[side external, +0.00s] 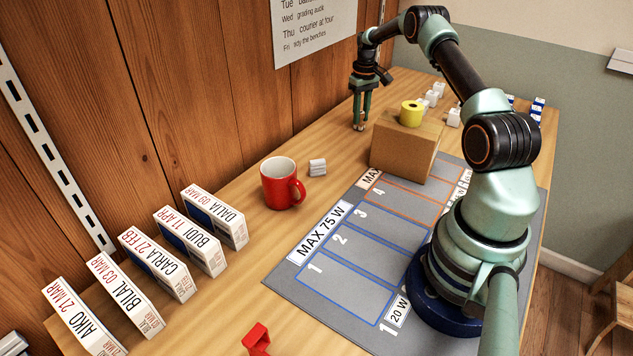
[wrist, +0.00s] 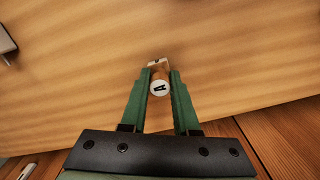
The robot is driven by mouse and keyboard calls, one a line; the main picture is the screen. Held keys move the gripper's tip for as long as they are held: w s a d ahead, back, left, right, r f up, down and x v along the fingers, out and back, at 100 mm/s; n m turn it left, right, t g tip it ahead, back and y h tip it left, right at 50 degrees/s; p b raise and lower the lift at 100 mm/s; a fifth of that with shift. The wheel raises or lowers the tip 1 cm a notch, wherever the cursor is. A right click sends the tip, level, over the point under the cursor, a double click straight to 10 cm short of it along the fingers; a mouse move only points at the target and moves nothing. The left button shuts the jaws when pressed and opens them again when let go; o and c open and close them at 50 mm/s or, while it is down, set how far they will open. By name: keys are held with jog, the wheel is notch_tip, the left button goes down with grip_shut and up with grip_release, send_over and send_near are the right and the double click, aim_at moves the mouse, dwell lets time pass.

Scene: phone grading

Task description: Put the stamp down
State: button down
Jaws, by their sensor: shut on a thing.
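My gripper (side external: 360,118) points down at the far end of the table, close to the wooden wall. In the wrist view its two green fingers (wrist: 160,78) are shut on the stamp (wrist: 159,87). The stamp has a round white top with a dark mark and a wood-coloured body. In the side view the stamp is mostly hidden between the fingers, low over the table (side external: 322,140). I cannot tell whether its base touches the wood.
A cardboard box (side external: 402,150) with a yellow tape roll (side external: 411,113) stands right of my gripper. A red mug (side external: 281,183) and a small white block (side external: 317,167) are nearer. Several labelled phone boxes (side external: 157,263) line the left. A grey mat (side external: 285,277) covers the right side.

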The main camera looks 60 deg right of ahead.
jog(key=c, duration=0.7)
grip_release()
jog(key=shift+f, duration=0.1)
jog(key=shift+o, duration=0.2)
notch_tip(320, 180, up, 12)
jog(key=w+a+r+n+t, duration=0.1)
jog(key=w+a+r, duration=0.2)
jog(key=a+r, duration=0.8)
jog(key=s+a+r+n+t+h, duration=0.1)
jog(key=s+a+r+t, duration=0.15)
jog(key=a, duration=0.85)
jog(key=s+a+f+n+t+y, duration=0.1)
jog(key=s+a+f+n+t, duration=0.1)
jog(key=s+a, duration=1.1)
jog(key=a+f, duration=0.1)
jog(key=a, duration=0.3)
jog(key=shift+s+n, duration=0.15)
jog(key=shift+n, duration=0.15)
jog(key=shift+r, duration=0.1)
